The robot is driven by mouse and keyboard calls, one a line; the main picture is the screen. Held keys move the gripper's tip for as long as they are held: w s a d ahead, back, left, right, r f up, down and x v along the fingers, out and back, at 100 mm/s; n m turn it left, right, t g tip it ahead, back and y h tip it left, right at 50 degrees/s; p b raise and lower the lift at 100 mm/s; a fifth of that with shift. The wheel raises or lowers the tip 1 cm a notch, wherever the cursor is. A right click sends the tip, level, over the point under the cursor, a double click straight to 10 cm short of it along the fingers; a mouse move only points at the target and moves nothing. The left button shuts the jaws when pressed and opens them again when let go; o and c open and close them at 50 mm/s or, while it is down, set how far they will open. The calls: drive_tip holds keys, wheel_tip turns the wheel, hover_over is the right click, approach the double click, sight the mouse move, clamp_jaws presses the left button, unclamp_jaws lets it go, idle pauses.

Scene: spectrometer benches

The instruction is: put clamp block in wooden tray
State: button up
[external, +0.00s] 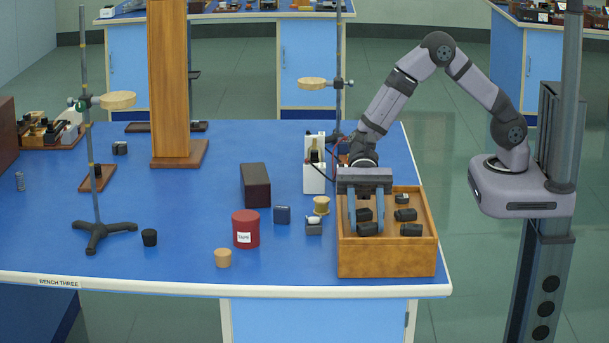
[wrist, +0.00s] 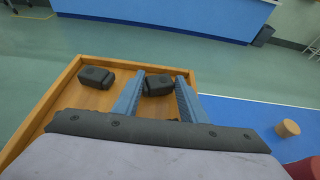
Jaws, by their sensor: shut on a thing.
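The wooden tray (external: 385,262) stands at the right front corner of the blue bench, with several dark blocks inside. My gripper (external: 366,232) reaches down into its left half from above. Its two blue-grey fingers are shut on a dark clamp block (external: 368,229) at the front left of the tray. The wrist view shows this block (wrist: 158,85) between the fingertips (wrist: 158,80); I cannot tell whether it touches the tray floor. Another dark block (wrist: 96,77) lies apart from it, and it shows at the front right in the external view (external: 411,230).
A white instrument (external: 313,178) stands behind. The bench edge is close to the tray's front and right.

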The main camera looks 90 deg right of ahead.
drive_tip(key=o, duration=0.7)
drive_tip(key=shift+f, duration=0.15)
drive_tip(key=o, duration=0.4)
drive_tip(key=shift+r, duration=0.3)
drive_tip(key=b+v, duration=0.2)
drive_tip(key=v, duration=1)
drive_tip(key=shift+d+f, duration=0.1)
drive_tip(key=shift+f, duration=0.05)
